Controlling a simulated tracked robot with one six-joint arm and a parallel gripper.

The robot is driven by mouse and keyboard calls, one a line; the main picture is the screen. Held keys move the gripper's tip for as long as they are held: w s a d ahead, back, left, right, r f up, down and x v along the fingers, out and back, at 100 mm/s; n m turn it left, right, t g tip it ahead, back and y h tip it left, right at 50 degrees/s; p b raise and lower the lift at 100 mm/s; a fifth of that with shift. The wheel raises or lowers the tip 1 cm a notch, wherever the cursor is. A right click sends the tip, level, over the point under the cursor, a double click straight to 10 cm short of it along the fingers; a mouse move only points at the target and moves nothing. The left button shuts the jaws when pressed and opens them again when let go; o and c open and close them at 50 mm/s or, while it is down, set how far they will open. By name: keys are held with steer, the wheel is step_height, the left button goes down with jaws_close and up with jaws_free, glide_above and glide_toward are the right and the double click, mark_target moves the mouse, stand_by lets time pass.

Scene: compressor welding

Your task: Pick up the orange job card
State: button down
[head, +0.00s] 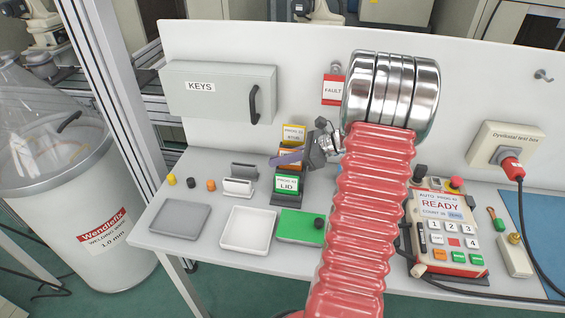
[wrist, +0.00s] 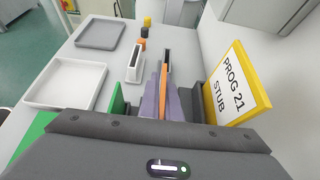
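The orange job card (head: 289,153) is mostly hidden in the head view, between the yellow PROG 21 STUB card (head: 293,134) and the green LID card (head: 287,184) in a dark rack (head: 262,194). In the wrist view the orange card (wrist: 163,92) shows edge-on as a thin strip. My gripper (head: 278,160) has purple fingers, one on each side of the card. They lie close together in the wrist view (wrist: 163,78), with no clear gap to the card, so they look shut on it. The card's lower edge is hidden.
A small white holder (head: 237,187) and a grey one (head: 243,170) stand left of the rack. A grey tray (head: 180,219), a white tray (head: 248,230) and a green pad (head: 297,226) lie in front. The key cabinet (head: 218,92) and red fault tag (head: 332,89) are on the back panel.

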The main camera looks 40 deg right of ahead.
step_height(320, 180, up, 10)
steer(key=shift+f, duration=0.1)
stand_by(0.4)
stand_by(0.4)
